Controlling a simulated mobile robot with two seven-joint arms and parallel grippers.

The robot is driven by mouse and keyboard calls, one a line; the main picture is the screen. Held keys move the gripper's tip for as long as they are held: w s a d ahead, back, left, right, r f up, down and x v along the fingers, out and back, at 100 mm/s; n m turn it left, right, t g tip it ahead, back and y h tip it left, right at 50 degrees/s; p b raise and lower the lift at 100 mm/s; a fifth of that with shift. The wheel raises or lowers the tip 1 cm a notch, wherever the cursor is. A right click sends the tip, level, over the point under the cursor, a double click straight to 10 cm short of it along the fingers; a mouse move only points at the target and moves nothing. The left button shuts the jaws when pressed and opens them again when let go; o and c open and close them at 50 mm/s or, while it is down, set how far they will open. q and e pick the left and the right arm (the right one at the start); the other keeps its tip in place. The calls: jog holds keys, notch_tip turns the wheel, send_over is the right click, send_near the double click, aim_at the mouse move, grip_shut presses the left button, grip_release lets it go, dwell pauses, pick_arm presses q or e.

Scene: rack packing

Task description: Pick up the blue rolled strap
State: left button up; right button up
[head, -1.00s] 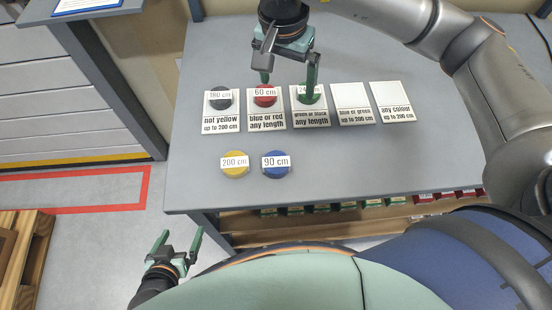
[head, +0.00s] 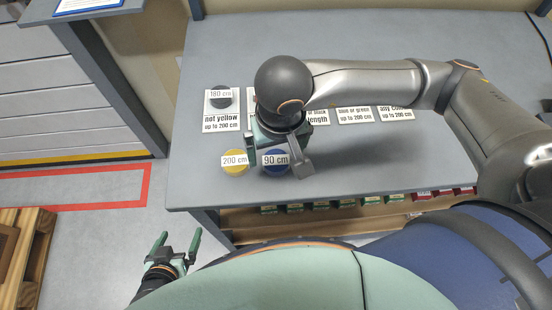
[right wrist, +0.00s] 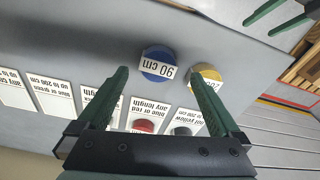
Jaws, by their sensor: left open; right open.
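The blue rolled strap (head: 274,170) lies on the grey table with a white "90 cm" label, close to the table's front edge. In the right wrist view the blue strap (right wrist: 158,60) is between and just beyond the fingertips. My right gripper (head: 270,160) is open above it; in the wrist view its two green fingers (right wrist: 158,75) are spread and empty. Whether the fingers are level with the strap is unclear. My left gripper (head: 176,238) is open and empty, off the table at the lower left.
A yellow strap (head: 235,168) labelled "200 cm" lies just left of the blue one, near a right finger. Behind is a row of white cards; a black strap (head: 221,104) lies on the leftmost. A red strap (right wrist: 144,125) shows in the wrist view. The table's right is clear.

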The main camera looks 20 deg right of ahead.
aim_at(276, 160)
jog(key=f, duration=0.2)
jog(key=w+f, duration=0.1)
jog(key=f, duration=0.2)
jog(key=shift+d, duration=0.15)
jog(key=shift+c, duration=0.2)
jog(key=c, duration=1.4)
